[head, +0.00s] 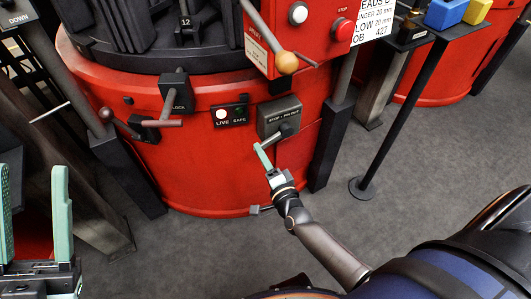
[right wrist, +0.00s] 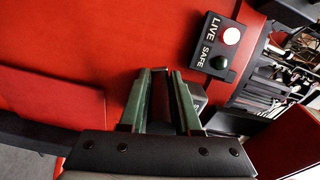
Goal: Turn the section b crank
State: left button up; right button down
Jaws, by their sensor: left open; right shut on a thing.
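A dark grey box (head: 279,114) with a small label sits on the red drum's front, and a short crank (head: 288,130) comes out of it. My right gripper (head: 261,150) is at the end of this crank, its green fingers shut on the crank's handle. In the right wrist view the two fingers (right wrist: 161,90) close around a dark part; the handle is mostly hidden. I cannot read a section b mark on it. My left gripper (head: 32,175) is open and empty at the lower left, away from the drum.
A LIVE/SAFE lamp box (head: 230,115) has its white lamp lit; it also shows in the right wrist view (right wrist: 218,45). A LOCK box (head: 174,92) with a handle is to the left. A red control panel (head: 300,30) overhangs above.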

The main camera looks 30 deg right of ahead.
jog(key=shift+a+r+m+p, duration=0.2)
jog(key=shift+r+m+p, duration=0.3)
jog(key=shift+r+m, duration=0.45)
notch_tip(320, 180, up, 3)
jog(key=m+p, duration=0.1)
jog(key=m, duration=0.2)
jog(key=shift+a+f+m+p, duration=0.1)
jog(key=shift+m+p, duration=0.25)
jog(key=r+m+p, duration=0.1)
jog(key=d+r+m+p, duration=0.1)
jog(key=r+m, duration=0.1)
jog(key=shift+r, duration=0.1)
pick_arm(q)
jog(key=w+a+f+n+g+y, duration=0.1)
jog(key=w+f+n+g+y, duration=0.1)
jog(key=f, duration=0.7)
jog(key=w+a+f+n+g+y, duration=0.1)
jog(key=w+f+n+g+y, duration=0.2)
jog(key=w+f+n+y, duration=0.2)
jog(key=shift+f+n+g+y, duration=0.3)
jog(key=shift+f+n+y, duration=0.3)
jog(key=shift+f+y, duration=1.6)
pick_arm(e)
jog(key=shift+d+r, duration=0.15)
pick_arm(q)
jog(key=shift+f+h, duration=0.4)
pick_arm(e)
jog(key=c, duration=0.7)
grip_release()
